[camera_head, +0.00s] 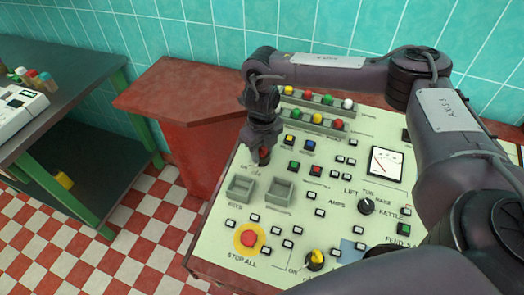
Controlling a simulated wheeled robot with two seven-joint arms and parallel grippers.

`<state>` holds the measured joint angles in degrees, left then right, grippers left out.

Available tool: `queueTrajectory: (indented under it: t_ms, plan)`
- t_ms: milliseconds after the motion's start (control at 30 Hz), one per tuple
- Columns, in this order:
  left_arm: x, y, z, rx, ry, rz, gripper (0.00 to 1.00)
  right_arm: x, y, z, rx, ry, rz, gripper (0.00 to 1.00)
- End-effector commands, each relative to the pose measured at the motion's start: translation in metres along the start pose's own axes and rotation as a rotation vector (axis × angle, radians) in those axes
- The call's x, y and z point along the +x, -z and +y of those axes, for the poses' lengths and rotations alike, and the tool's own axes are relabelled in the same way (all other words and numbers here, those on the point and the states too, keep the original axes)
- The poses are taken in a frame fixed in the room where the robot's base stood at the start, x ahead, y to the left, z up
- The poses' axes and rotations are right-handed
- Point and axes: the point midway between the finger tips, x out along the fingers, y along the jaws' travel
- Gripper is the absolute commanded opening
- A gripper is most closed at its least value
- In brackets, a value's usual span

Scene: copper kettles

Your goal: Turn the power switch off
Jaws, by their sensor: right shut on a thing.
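The pale control panel (228,210) fills the middle and right of the head view. My right arm comes in from the right and reaches across the panel's far side. My right gripper (262,148) points down at the panel's left part. It is shut on a small dark red switch (264,158), whose top is partly hidden by the fingers. Small lettering beside the switch is too small to read surely. A yellow knob (316,258) with "ON" printed near it sits at the panel's front edge. My left gripper is not in view.
A red stop button (249,239) on a yellow ring and two grey trays (240,188) lie in front of the gripper. Rows of coloured lamps (308,121), a black dial (366,206) and a meter (385,164) are near my right arm. A green-framed bench (85,100) stands left.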

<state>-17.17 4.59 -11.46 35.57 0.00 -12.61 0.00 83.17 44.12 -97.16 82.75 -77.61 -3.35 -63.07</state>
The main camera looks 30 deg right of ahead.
Motion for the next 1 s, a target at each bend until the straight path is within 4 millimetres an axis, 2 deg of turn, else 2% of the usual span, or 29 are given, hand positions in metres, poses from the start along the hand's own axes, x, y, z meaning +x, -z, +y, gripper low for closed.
queueTrajectory:
  t_ms: [500,1000]
  plan:
    - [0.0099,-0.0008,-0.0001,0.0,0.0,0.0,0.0,-0.0003,-0.001,-0.0005,-0.203,0.0,-0.004,0.13]
    - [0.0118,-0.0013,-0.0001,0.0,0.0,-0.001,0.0,-0.0011,-0.0009,-0.0005,-0.261,0.001,-0.003,0.13]
